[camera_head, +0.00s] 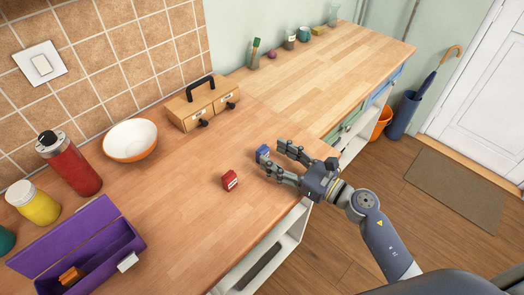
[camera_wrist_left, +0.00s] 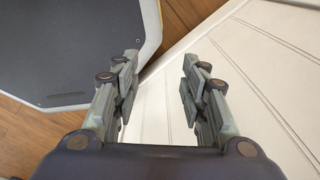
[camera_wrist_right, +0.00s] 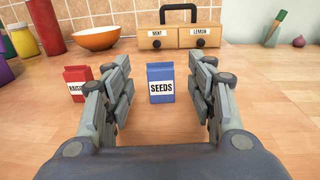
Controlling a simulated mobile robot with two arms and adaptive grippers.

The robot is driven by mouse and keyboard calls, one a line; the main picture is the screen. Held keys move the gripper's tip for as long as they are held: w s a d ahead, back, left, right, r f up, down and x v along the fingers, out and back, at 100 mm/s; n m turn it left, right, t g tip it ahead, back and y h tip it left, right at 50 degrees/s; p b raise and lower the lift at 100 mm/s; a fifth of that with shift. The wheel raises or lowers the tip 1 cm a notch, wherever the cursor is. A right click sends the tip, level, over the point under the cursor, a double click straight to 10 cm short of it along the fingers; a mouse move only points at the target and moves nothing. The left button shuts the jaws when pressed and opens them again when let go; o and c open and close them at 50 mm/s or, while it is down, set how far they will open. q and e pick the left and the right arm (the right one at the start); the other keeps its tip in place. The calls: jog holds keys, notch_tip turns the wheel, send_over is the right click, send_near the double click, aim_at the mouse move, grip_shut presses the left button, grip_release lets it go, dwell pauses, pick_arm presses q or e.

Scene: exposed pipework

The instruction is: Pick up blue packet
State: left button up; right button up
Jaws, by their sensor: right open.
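The blue packet (camera_wrist_right: 161,84), labelled SEEDS, stands upright on the wooden counter. In the head view the blue packet (camera_head: 262,152) shows at the tips of my right gripper (camera_head: 268,157). In the right wrist view my right gripper (camera_wrist_right: 163,95) is open, with the packet ahead between its two fingers, apart from both. A red packet (camera_head: 230,180) stands to the left of it; its label is partly hidden by the left finger in the right wrist view (camera_wrist_right: 77,80). My left gripper (camera_wrist_left: 158,80) is open and empty, away from the counter.
A wooden two-drawer box (camera_head: 204,104) and a white-and-orange bowl (camera_head: 130,140) stand behind. A red bottle (camera_head: 70,165), a yellow jar (camera_head: 35,203) and an open purple box (camera_head: 85,250) stand at the left. The counter around the packets is clear.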

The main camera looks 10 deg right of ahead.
aim_at(265, 150)
jog(key=p+x, duration=0.2)
jog(key=x, duration=0.2)
jog(key=shift+w+a+f, duration=0.1)
jog(key=shift+a, duration=0.05)
jog(key=shift+w+a+f, duration=0.15)
jog(key=shift+w+a, duration=0.15)
jog(key=shift+w, duration=0.05)
jog(key=c, duration=0.9)
